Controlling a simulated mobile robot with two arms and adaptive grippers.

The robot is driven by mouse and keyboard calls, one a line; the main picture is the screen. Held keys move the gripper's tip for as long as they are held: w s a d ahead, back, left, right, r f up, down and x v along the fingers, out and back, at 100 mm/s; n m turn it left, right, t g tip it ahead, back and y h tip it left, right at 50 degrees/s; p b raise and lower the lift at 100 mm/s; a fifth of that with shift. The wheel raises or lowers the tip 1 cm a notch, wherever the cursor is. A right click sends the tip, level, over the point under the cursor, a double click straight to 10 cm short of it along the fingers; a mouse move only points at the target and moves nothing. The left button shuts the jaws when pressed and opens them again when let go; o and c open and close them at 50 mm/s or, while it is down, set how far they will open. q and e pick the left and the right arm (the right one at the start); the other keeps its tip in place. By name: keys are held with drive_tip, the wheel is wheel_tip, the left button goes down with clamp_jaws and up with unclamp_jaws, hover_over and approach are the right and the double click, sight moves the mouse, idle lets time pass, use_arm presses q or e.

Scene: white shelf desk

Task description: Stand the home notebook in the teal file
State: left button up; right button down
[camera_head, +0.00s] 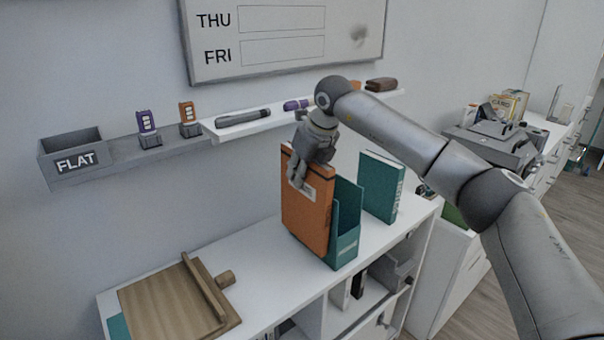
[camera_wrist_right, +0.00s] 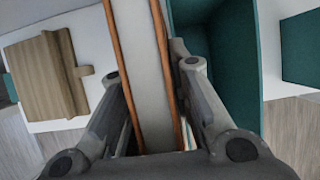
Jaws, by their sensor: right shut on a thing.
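An orange notebook (camera_head: 305,218) with a pale label stands upright, slightly tilted, on the left side of the teal file (camera_head: 347,222). I take it for the home notebook; its label is too small to read. My right gripper (camera_head: 299,178) is shut on its upper part. In the right wrist view the notebook's pages and orange covers (camera_wrist_right: 146,75) run between my fingers (camera_wrist_right: 150,72). The teal file's open inside (camera_wrist_right: 228,65) lies just right of them. I cannot tell whether notebook and file touch, or whether the notebook's bottom rests on the desk. My left gripper is not in view.
A teal book (camera_head: 381,188) stands to the right of the file. A wooden board with a raised bar (camera_head: 178,300) lies at the front left. A wall ledge (camera_head: 170,150) behind holds a FLAT bin (camera_head: 74,160), a flashlight (camera_head: 243,118) and small items. White desktop (camera_head: 255,262) is clear between board and notebook.

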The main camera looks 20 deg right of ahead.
drive_tip(key=f, duration=0.3)
drive_tip(key=shift+s+d+g, duration=0.25)
drive_tip(key=shift+s+g, duration=0.05)
drive_tip(key=shift+s, duration=0.05)
drive_tip(key=c, duration=1.3)
unclamp_jaws()
drive_tip(key=shift+w+f, duration=0.1)
drive_tip(key=shift+f, duration=0.1)
drive_tip(key=shift+w+f, duration=0.2)
approach(304, 186)
drive_tip(key=shift+w+d+r, duration=0.3)
drive_tip(key=shift+w+r, duration=0.25)
drive_tip(key=shift+w+d+r, duration=0.25)
drive_tip(key=shift+w+r, duration=0.3)
